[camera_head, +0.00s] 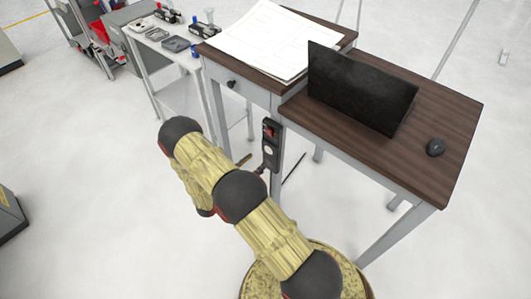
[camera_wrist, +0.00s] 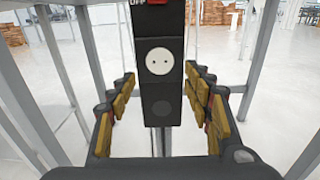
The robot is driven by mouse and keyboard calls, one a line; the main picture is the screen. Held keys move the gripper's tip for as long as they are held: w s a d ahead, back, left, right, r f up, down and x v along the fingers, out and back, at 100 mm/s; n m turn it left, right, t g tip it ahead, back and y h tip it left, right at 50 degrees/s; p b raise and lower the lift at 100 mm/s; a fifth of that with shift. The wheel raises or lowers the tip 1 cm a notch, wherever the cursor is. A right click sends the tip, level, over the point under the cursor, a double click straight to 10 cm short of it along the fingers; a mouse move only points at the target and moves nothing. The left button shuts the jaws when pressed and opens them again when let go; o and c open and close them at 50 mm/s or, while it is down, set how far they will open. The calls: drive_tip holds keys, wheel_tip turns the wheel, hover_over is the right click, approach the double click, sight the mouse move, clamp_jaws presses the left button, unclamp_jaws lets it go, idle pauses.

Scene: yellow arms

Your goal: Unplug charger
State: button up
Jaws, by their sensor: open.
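A black power panel (camera_head: 271,145) is fixed upright on the desk's leg, with a red switch near its top. In the wrist view the panel (camera_wrist: 162,20) stands straight ahead, with an "OFF" label and a round white two-hole socket (camera_wrist: 159,61) that looks empty. Below it is a dark block-like section (camera_wrist: 160,105); I cannot tell whether this is a charger or part of the panel. My gripper (camera_wrist: 160,88) is open, its yellow-padded fingers on either side of the panel's lower part, with visible gaps.
A wooden-topped desk (camera_head: 455,120) stands above, holding a black screen (camera_head: 360,88), a mouse (camera_head: 436,147) and papers (camera_head: 265,40). Grey desk legs (camera_wrist: 262,60) flank the panel. A side table (camera_head: 150,50) with small devices stands at the back left.

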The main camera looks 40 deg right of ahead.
drive_tip(key=a, duration=1.2)
drive_tip(key=shift+s, duration=0.45)
drive_tip(key=s+f+m+g+y, duration=0.2)
drive_tip(key=s+f+g, duration=0.15)
drive_tip(key=s, duration=0.45)
drive_tip(key=s+a+r+m+g+y, duration=0.3)
drive_tip(key=s+r+m+g+y, duration=0.1)
drive_tip(key=s+r+m, duration=0.15)
drive_tip(key=s+a+r+m+t+y, duration=0.15)
drive_tip(key=a+r+m+y, duration=0.35)
drive_tip(key=r, duration=0.6)
drive_tip(key=s+a+r+m+t+y, duration=0.1)
drive_tip(key=a+r+m+t+y, duration=0.3)
drive_tip(key=a+r, duration=0.5)
drive_tip(key=s+d+r+m+t+y, duration=0.1)
drive_tip(key=s+r+t, duration=0.1)
drive_tip(key=r, duration=0.8)
drive_tip(key=s+d+r+m+t+y+p, duration=0.1)
drive_tip(key=r+t, duration=0.3)
drive_tip(key=r, duration=0.6)
drive_tip(key=shift+s+r+y, duration=0.25)
drive_tip(key=shift+s+y, duration=0.25)
